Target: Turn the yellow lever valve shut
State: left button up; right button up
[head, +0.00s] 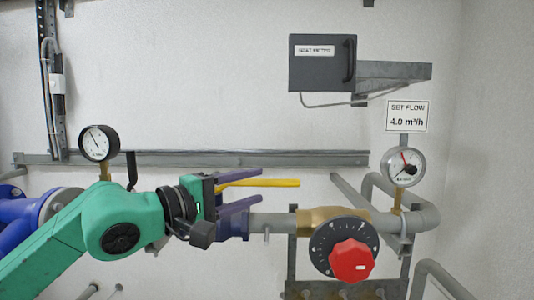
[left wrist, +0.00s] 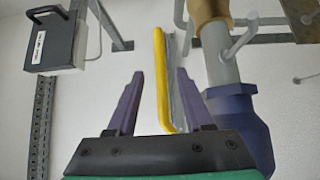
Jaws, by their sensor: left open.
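The yellow lever (head: 282,183) of the valve points right in the head view, roughly parallel to the grey pipe below it. In the left wrist view the yellow lever (left wrist: 160,75) stands upright between the purple fingers. My left gripper (head: 260,185) is open, with one finger above the lever and one below. The wrist view shows my left gripper (left wrist: 160,73) with a gap on both sides of the lever. The lever's pivot and the valve body are mostly hidden behind the gripper. My right gripper is not in view.
A brass valve with a red knob (head: 351,261) and black dial sits on the grey pipe (head: 272,222) to the right. A grey heat meter box (head: 322,63) is above.

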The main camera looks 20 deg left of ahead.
aim_at(260, 185)
pick_arm(q)
jog(key=p+x, duration=0.1)
jog(key=x, duration=0.3)
jog(key=shift+w+p, duration=0.4)
jog(key=shift+w, duration=0.05)
jog(key=shift+d, duration=0.25)
jog(key=shift+s, duration=0.2)
jog(key=shift+w+a+f, duration=0.1)
jog(key=shift+a, duration=0.1)
grip_shut()
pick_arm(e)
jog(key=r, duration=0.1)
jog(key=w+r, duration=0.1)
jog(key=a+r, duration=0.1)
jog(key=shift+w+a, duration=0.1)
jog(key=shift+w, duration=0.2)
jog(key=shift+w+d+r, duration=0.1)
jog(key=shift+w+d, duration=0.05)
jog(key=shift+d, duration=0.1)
